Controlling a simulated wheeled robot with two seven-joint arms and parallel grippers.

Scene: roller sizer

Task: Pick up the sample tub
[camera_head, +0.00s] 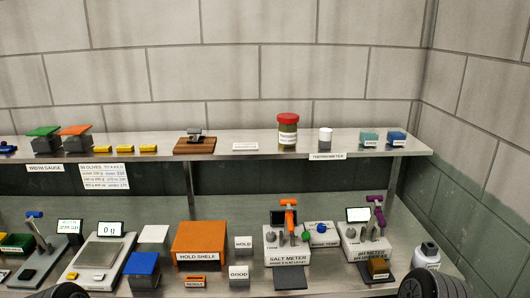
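No label that I can read names a sample tub. A small white cylindrical container (325,138) stands upright on the upper shelf, above the thermometer label. Left of it stands a jar with a red lid (288,131) and dark olive-green contents. A white bottle with a dark cap (427,256) stands at the right end of the bench. I cannot tell which of these, if any, is the tub. Dark rounded parts of my arms show at the bottom left and bottom right edges. The fingers of both grippers are out of view.
The upper shelf (225,150) overhangs the steel bench. The bench holds an orange hold-shelf block (199,245), a salt meter (289,248), a pH meter (366,242), a scale (101,257) and a blue-topped block (142,268).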

